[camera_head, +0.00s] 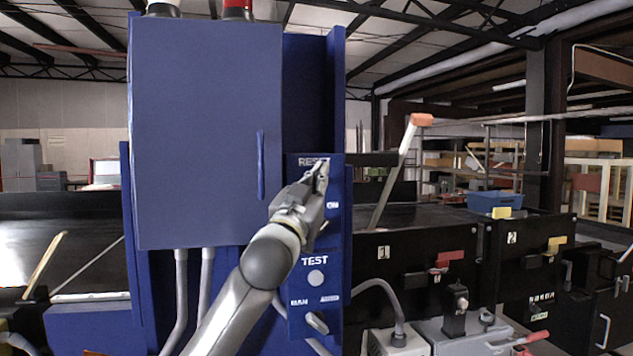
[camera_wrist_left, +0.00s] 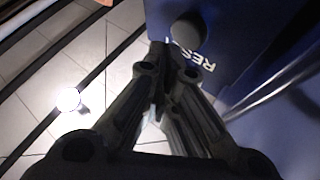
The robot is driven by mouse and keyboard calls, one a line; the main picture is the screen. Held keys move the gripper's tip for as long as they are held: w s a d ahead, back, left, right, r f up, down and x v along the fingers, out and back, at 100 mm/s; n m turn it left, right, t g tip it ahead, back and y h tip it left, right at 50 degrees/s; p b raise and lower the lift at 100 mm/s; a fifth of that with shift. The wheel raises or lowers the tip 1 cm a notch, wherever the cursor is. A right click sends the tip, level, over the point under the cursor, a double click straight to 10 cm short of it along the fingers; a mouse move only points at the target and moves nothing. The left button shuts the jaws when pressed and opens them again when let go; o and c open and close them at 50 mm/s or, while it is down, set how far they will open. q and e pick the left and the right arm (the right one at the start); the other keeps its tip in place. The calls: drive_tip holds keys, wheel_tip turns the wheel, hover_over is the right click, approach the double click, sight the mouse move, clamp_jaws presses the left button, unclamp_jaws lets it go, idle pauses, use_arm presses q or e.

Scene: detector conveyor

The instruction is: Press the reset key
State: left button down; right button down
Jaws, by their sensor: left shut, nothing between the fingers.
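The reset key (camera_wrist_left: 188,28) is a dark round knob on the blue control panel (camera_head: 334,250), beside white lettering of which "RES" can be read in the left wrist view. In the head view the RESET label (camera_head: 306,161) is partly covered by my left gripper (camera_head: 321,172), and the key itself is hidden behind it. My left gripper is shut and empty, its fingertips in front of the panel just below the label. In the left wrist view the closed fingertips (camera_wrist_left: 168,52) are close beside the key. I cannot tell whether they touch it. My right gripper is not in view.
Below is a TEST button (camera_head: 316,278) and a switch handle (camera_head: 317,323). A large blue cabinet (camera_head: 205,130) with a vertical handle stands left of the panel. At right are a lever with an orange grip (camera_head: 421,120) and black numbered bins with red and yellow latches.

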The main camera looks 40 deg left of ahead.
use_arm(q)
drive_tip(key=s+d, duration=0.3)
drive_tip(key=shift+d, duration=0.35)
idle(0.7)
